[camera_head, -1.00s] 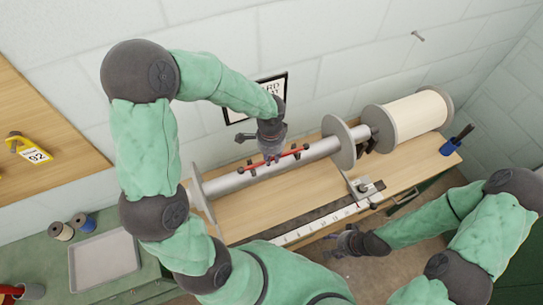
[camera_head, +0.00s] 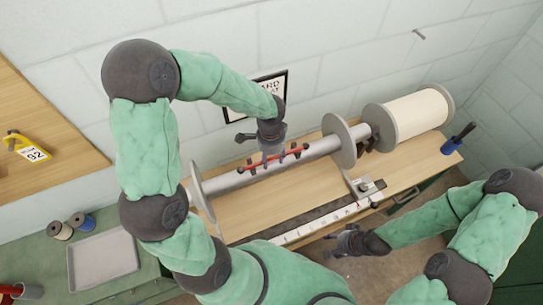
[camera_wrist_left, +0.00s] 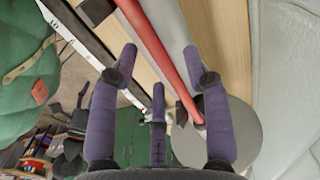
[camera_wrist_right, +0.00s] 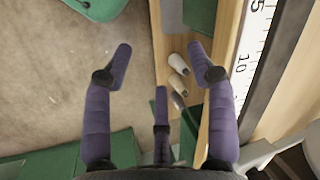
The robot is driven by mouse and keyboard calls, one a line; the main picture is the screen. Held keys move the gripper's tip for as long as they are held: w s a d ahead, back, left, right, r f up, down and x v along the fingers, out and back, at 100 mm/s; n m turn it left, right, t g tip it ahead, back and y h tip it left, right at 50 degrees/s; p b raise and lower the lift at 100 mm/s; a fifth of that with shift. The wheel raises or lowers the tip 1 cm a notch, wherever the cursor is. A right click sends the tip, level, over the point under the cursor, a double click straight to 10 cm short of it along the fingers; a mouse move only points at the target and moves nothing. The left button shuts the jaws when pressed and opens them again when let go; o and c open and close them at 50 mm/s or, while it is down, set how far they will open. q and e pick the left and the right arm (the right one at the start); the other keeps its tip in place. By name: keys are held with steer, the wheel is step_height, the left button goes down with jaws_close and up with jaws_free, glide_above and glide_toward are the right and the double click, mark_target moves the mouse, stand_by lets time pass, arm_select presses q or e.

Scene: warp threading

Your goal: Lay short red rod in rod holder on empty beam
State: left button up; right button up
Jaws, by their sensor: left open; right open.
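The short red rod (camera_head: 282,159) lies along the grey empty beam (camera_head: 318,150), resting in small dark holders (camera_head: 299,149) at its ends. It also shows in the left wrist view (camera_wrist_left: 162,52), running between my open fingers. My left gripper (camera_head: 266,158) is open, directly above the middle of the rod, and partly hides it. The wrist view does not show whether the fingers touch the rod. My right gripper (camera_head: 335,243) is open and empty, low in front of the bench; its fingers also show in the right wrist view (camera_wrist_right: 160,62).
A beam wound with cream yarn (camera_head: 415,115) stands at the right, beyond a grey flange (camera_head: 339,142). A white ruler (camera_head: 300,232) runs along the bench front. A blue cup (camera_head: 449,147) stands at the far right. A grey tray (camera_head: 102,258) lies on the left green table.

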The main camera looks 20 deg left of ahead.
arm_select(q)
step_height(320, 180, up, 12)
steer(key=shift+w, duration=0.15)
stand_by(0.5)
steer(key=shift+a+f, duration=0.1)
